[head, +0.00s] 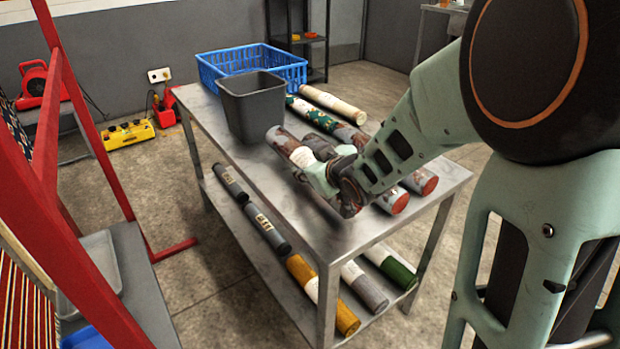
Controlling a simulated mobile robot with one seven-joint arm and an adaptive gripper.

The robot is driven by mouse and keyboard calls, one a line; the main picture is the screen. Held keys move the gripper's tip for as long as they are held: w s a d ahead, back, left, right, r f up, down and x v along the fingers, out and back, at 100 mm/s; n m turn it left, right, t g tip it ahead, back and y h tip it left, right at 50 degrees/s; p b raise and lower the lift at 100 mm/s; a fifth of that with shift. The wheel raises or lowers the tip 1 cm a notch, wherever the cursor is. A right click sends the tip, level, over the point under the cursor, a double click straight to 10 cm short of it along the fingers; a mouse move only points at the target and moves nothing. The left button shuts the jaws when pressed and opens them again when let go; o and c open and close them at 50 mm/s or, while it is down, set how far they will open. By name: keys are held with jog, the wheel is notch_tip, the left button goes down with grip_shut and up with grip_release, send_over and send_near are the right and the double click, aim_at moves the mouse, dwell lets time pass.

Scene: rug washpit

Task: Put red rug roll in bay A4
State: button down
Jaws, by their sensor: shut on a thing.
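My gripper (322,172) is over the metal table, shut on a rug roll (281,141) with a dull red end, grey wrap and a pale band. I take it for the red rug roll. Its near part is hidden by my gripper and arm. I cannot tell whether it touches the tabletop. Two other roll ends, both red, show at the table's right edge: one nearer (392,201) and one farther (424,182). My arm hides part of them. No bay marked A4 can be read in this view.
A grey bin (253,108), a blue crate (250,66), a green patterned roll (313,115) and a cream roll (332,103) are on the metal table (225,140). Several rolls lie on its lower shelf, including a mustard one (318,292). A red frame (85,120) stands left, with floor between.

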notch_tip(320, 180, down, 3)
jog(key=shift+w+f+b, duration=0.1)
jog(key=shift+f+b, duration=0.05)
jog(key=shift+b, duration=0.4)
jog(key=c, duration=1.1)
grip_release()
jog(key=shift+f, duration=0.1)
jog(key=shift+c, duration=0.2)
